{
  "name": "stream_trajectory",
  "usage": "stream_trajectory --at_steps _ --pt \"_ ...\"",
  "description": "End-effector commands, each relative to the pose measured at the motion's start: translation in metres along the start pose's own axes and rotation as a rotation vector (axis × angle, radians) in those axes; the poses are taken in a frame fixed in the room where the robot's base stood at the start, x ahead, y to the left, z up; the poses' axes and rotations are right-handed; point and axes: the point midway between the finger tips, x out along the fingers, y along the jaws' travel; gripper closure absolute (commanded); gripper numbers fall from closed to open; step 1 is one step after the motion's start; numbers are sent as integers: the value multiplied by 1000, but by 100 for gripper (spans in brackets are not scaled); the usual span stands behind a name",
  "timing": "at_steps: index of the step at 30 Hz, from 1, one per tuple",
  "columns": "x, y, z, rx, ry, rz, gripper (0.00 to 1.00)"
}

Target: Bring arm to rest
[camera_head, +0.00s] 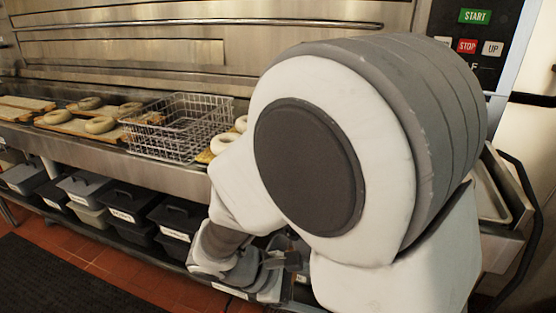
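My arm fills the middle and right of the head view, with a large rounded white and grey joint close to the camera. The arm bends down to my gripper (290,262), low in the middle of the view, in front of the counter. The gripper is small, dark and partly hidden by my own arm links. I cannot see whether its fingers are apart or together, or whether anything is between them.
A steel counter (100,146) runs along the oven front. On it are a wire basket (178,128), bagels (100,125) and boards (28,102). Lidded bins (125,200) stand on the shelf below. A control panel (470,40) is at upper right. Red tile floor (100,262) and a dark mat (45,275) lie at lower left.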

Motion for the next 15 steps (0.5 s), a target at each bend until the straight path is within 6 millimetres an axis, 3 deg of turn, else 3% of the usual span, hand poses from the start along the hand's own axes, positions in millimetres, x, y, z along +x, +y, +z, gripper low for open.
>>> stream_trajectory --at_steps 3,15 --pt "1 1 24 142 76 -107 28" --pt "-9 -5 87 621 345 -389 28"
